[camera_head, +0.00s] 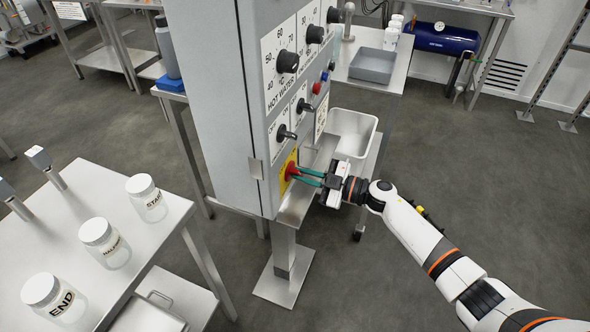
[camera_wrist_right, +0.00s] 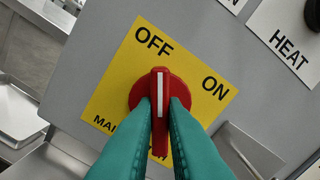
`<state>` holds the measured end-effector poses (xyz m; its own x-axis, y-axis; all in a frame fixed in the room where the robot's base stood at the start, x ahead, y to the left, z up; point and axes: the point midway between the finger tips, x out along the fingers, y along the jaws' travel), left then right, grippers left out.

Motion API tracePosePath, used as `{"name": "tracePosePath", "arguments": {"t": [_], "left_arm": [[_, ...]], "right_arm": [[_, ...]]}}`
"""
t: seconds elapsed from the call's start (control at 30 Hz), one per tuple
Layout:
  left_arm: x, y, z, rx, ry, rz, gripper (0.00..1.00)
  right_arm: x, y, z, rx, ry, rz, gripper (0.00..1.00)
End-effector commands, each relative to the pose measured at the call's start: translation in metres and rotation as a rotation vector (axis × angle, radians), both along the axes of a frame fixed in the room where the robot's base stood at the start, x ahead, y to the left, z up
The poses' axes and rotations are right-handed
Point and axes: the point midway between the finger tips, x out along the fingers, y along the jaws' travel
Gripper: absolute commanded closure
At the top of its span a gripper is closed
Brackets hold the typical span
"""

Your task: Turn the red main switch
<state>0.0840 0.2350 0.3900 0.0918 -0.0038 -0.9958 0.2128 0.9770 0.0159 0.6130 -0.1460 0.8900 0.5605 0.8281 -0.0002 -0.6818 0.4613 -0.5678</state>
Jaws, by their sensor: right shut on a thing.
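The red main switch (camera_head: 289,170) sits on a yellow plate low on the front panel of the grey control cabinet (camera_head: 215,110). In the right wrist view the switch (camera_wrist_right: 160,95) has a white line on its handle, which points up, close to the OFF mark as the plate appears tilted. My right gripper (camera_head: 298,175) reaches in from the right with green fingers. Its fingertips (camera_wrist_right: 160,110) are closed on both sides of the red handle. The lower part of the yellow plate (camera_wrist_right: 128,70) is hidden behind the fingers. My left gripper is not in view.
Black knobs (camera_head: 288,62), a blue button and a red button are on the panel above the switch. A table with lidded jars (camera_head: 145,197) stands at the left. A white bin (camera_head: 352,130) is behind the cabinet. The floor at the right is open.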

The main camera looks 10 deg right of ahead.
Motion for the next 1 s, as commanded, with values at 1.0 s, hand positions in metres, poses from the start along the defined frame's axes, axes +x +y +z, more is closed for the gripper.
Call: {"name": "tracePosePath", "arguments": {"t": [1.0], "left_arm": [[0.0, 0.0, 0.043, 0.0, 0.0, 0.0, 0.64]], "right_arm": [[0.0, 0.0, 0.002, 0.191, 0.285, 0.001, 1.0]]}}
